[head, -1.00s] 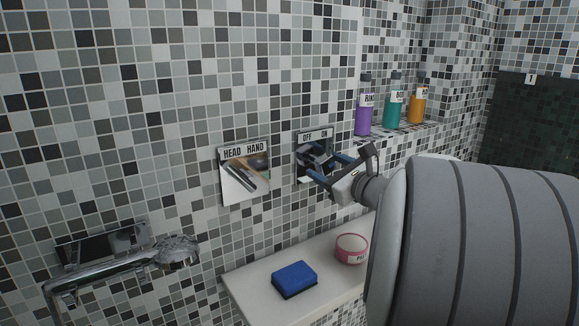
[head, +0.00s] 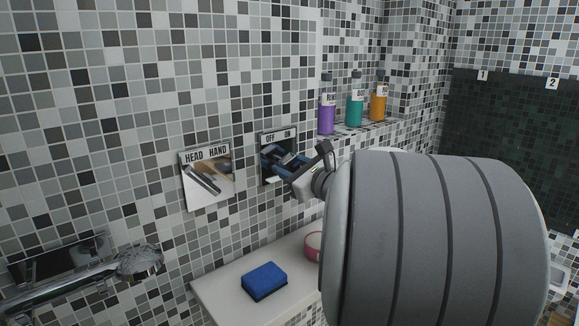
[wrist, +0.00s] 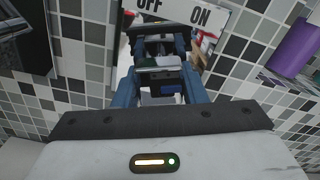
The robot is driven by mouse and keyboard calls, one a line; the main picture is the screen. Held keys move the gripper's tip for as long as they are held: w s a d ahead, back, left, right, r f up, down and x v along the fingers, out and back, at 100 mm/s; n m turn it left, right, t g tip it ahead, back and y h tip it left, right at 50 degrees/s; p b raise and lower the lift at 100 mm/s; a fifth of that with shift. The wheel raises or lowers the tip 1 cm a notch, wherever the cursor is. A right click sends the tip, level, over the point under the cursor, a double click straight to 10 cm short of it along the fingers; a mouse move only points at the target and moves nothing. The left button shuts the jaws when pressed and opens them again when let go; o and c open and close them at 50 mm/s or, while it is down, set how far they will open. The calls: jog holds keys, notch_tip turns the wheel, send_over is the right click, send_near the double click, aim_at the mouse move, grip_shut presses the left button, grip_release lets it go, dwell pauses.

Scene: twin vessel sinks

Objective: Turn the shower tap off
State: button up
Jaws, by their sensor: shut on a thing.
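The shower tap's shiny plate (head: 277,139) is on the mosaic wall and reads OFF at left and ON at right. In the wrist view its label (wrist: 182,14) is at the top. My gripper (head: 279,161) is at the plate, its blue fingers closed around the tap lever. In the wrist view the fingers reach forward on either side of the metal lever (wrist: 159,63). The fingers and my arm hide much of the lever in the head view, so its exact angle is hard to tell.
A HEAD/HAND plate (head: 203,190) is just left of the tap. A hand shower (head: 138,263) juts out at lower left. A blue sponge (head: 263,279) and a partly hidden pink tub (head: 313,246) sit on the ledge below. Bottles (head: 355,106) stand on a shelf at right.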

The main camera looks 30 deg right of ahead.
jog(key=shift+f+b, duration=0.2)
jog(key=shift+b, duration=0.3)
jog(key=n+b, duration=0.2)
jog(key=b, duration=0.2)
jog(key=shift+f+n+b, duration=0.2)
jog(key=shift+n+b, duration=0.1)
jog(key=shift+n, duration=0.1)
jog(key=n+b, duration=0.3)
jog(key=b, duration=0.2)
jog(key=shift+n+b, duration=0.3)
jog(key=shift+b, duration=0.1)
jog(key=n+b, duration=0.4)
jog(key=b, duration=0.2)
jog(key=n+b, duration=0.1)
jog(key=b, duration=0.1)
jog(key=n+b, duration=0.2)
jog(key=shift+r+n, duration=0.3)
jog(key=shift+r, duration=0.15)
jog(key=o, duration=1)
jog(key=shift+d, duration=0.1)
